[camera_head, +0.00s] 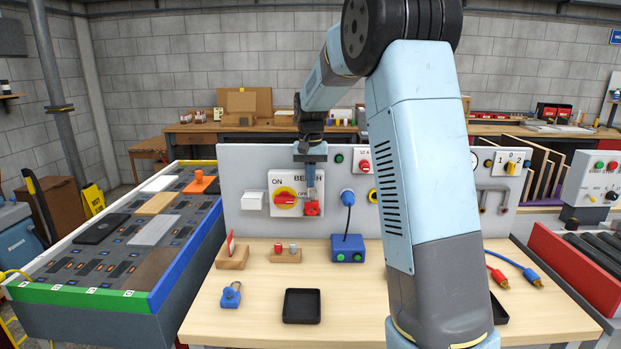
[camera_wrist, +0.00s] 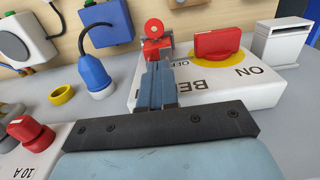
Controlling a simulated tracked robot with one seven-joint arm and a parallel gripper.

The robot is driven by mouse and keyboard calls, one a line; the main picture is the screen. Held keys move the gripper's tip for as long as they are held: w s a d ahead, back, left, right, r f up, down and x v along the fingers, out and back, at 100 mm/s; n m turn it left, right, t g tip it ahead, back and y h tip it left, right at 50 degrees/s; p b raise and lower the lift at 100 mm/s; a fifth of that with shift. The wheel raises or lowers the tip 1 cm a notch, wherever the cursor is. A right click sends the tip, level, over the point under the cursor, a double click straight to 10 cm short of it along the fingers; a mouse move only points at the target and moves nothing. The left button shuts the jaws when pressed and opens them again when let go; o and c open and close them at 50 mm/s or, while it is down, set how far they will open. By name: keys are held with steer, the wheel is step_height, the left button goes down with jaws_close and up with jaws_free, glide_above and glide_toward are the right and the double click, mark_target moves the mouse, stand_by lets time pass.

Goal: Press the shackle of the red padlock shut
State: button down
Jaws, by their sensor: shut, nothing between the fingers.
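The red padlock (camera_head: 312,209) hangs at the lower right of the white switch box (camera_head: 275,208), beside the red rotary handle (camera_head: 286,197) on its yellow disc. In the wrist view the red padlock (camera_wrist: 154,30) shows just beyond my fingertips, and the red handle (camera_wrist: 217,41) is to its right. My gripper (camera_head: 311,185) points down in front of the box, directly above the padlock. Its fingers (camera_wrist: 160,68) are closed together with nothing between them. The fingers hide part of the padlock, and I cannot tell how far in its shackle sits or whether they touch it.
A blue socket (camera_head: 348,197) with a hanging cable is right of the box, above a blue box (camera_head: 347,248). A blue padlock (camera_head: 231,295), a black tray (camera_head: 301,306) and wooden blocks (camera_head: 285,255) are on the bench. The bench front (camera_head: 260,325) is clear.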

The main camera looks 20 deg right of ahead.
steer(key=shift+s+f, duration=0.1)
steer(key=shift+f, duration=1.15)
steer(key=shift+s+a+r+t+h, duration=0.6)
steer(key=shift+s+r+t, duration=0.9)
steer(key=shift+r, duration=5.8)
steer(key=x, duration=1.2)
steer(key=shift+s+a+f, duration=0.2)
steer(key=shift+a+f, duration=0.05)
steer(key=shift+f, duration=0.65)
